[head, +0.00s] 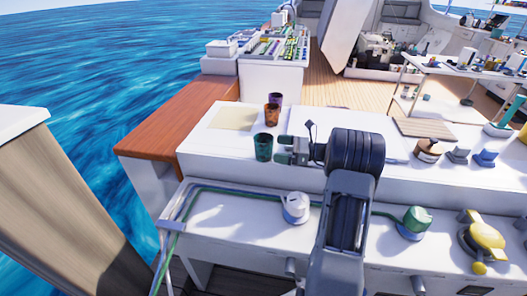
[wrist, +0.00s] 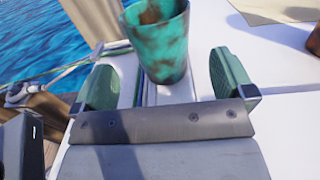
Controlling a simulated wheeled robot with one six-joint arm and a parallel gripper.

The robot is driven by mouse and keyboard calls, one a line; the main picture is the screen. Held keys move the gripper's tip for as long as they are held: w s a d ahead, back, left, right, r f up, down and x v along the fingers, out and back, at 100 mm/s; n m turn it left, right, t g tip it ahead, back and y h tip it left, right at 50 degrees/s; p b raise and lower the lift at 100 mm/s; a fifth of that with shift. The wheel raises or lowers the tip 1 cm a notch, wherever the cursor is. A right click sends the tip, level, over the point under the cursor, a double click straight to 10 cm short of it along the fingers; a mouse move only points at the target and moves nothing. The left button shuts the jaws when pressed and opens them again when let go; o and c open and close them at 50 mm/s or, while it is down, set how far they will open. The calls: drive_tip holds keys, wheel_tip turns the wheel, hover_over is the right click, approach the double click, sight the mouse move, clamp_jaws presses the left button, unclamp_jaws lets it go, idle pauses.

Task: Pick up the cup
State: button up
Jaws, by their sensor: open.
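A teal cup with brown patches (head: 263,147) stands upright on the white counter (head: 215,149) in the head view. It also shows in the wrist view (wrist: 160,45), upright just ahead of the jaws and centred between them, with its top cut off by the frame. My gripper (head: 287,150) is open and points left at this cup from its right side. In the wrist view its two green fingers (wrist: 163,80) stand wide apart with nothing held between them. An orange-brown cup (head: 272,114) and a dark purple cup (head: 276,101) stand behind the teal cup.
A tan sheet (head: 234,117) lies on the counter left of the cups. A brown wooden top (head: 180,117) adjoins the counter's left edge, with water beyond. A white capped fitting (head: 296,207) and a green one (head: 415,222) stand on the lower front ledge.

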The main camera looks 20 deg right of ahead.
sight(264, 146)
drive_tip(key=shift+b+x, duration=0.3)
drive_tip(key=shift+x, duration=2.85)
drive_tip(key=c, duration=1)
drive_tip(key=shift+r, duration=0.1)
drive_tip(key=shift+r, duration=0.6)
drive_tip(key=w+d+r+p, duration=0.4)
drive_tip(key=w+d+r, duration=0.2)
drive_tip(key=d+r, duration=0.5)
drive_tip(key=shift+d+r+p, duration=0.3)
drive_tip(key=shift+d+p, duration=0.05)
drive_tip(key=shift+d, duration=0.5)
